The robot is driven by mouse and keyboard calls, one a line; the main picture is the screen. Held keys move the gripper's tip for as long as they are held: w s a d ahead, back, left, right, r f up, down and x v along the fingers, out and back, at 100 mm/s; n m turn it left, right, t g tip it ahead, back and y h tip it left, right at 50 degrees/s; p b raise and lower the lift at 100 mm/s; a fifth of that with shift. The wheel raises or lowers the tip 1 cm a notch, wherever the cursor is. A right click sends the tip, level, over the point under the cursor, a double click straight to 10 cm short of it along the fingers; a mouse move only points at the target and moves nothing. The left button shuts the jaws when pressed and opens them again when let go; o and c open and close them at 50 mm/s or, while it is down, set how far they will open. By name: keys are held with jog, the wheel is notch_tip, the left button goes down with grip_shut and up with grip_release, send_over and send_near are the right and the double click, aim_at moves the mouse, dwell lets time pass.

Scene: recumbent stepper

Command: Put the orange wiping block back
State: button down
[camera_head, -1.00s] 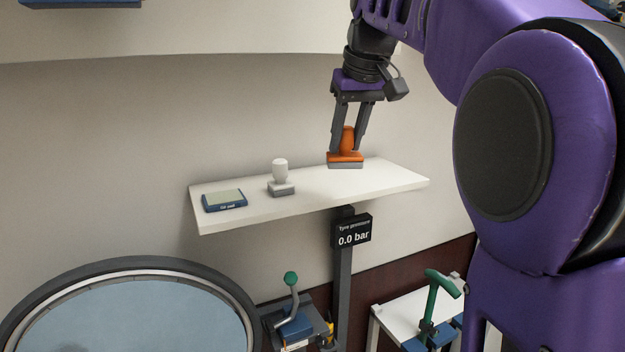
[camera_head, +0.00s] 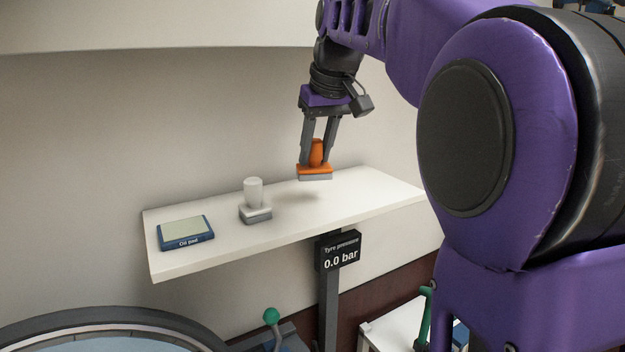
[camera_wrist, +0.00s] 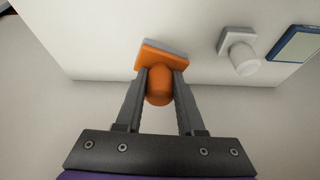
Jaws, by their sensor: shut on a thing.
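The orange wiping block (camera_head: 314,168) has a rounded orange knob and a flat base with a grey underside. My gripper (camera_head: 317,150) is shut on its knob and holds it upright above the white shelf (camera_head: 360,205), with a faint shadow below it. In the wrist view the orange wiping block (camera_wrist: 160,62) sits between the two fingers of my gripper (camera_wrist: 159,85). A white block of like shape (camera_head: 254,200) stands on the shelf to the left. A blue pad labelled "Oil pad" (camera_head: 186,232) lies at the shelf's left end.
A sign reading "Tyre pressure 0.0 bar" (camera_head: 340,250) is on a post below the shelf. A green-knobbed lever (camera_head: 271,317) and a round rimmed thing (camera_head: 110,325) are lower down. The right part of the shelf is clear.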

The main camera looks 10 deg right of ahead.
aim_at(318, 162)
jog(key=shift+f+b, duration=0.5)
jog(key=shift+f, duration=2)
jog(key=shift+f, duration=0.1)
jog(key=c, duration=0.5)
grip_release()
jog(key=shift+r, duration=0.25)
jog(key=p+v, duration=0.1)
jog(key=v, duration=1)
jog(key=shift+s+r, duration=0.15)
jog(key=shift+r, duration=0.2)
